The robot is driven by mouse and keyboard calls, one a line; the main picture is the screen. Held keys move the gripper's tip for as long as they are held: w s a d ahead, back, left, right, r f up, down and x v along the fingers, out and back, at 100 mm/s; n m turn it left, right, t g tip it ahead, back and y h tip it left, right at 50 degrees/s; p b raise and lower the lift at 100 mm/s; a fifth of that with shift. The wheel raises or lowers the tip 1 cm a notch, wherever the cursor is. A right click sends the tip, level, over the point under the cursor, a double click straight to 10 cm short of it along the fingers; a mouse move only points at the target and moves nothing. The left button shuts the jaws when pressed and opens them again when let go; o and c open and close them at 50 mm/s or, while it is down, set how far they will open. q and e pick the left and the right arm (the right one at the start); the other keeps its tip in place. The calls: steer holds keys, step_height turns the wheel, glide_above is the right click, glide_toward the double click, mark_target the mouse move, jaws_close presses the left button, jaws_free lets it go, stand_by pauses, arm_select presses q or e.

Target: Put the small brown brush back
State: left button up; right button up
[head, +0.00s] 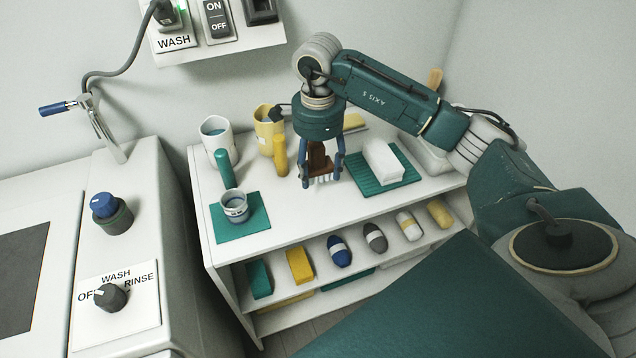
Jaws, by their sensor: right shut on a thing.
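The small brown brush (319,158) has a dark brown body and pale bristles pointing down. My right gripper (321,178) points down and is shut on it, one blue-grey finger on each side. The brush is over the white shelf top (290,212), between the yellow mug and the white block. Whether its bristles touch the surface I cannot tell. My left gripper is not in view.
A white mug (216,138), a yellow mug (265,135) and a small cup (235,207) on a teal mat (230,230) stand left. A white block (384,158) lies on a ribbed teal mat (366,184) at right. The front shelf top is clear.

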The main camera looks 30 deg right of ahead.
step_height(320, 180, down, 6)
steer(key=shift+r+p, duration=0.15)
steer(key=shift+p, duration=0.3)
steer(key=shift+f+b, duration=0.35)
steer(key=shift+f, duration=0.1)
steer(key=o, duration=1.4)
steer(key=shift+c, duration=0.2)
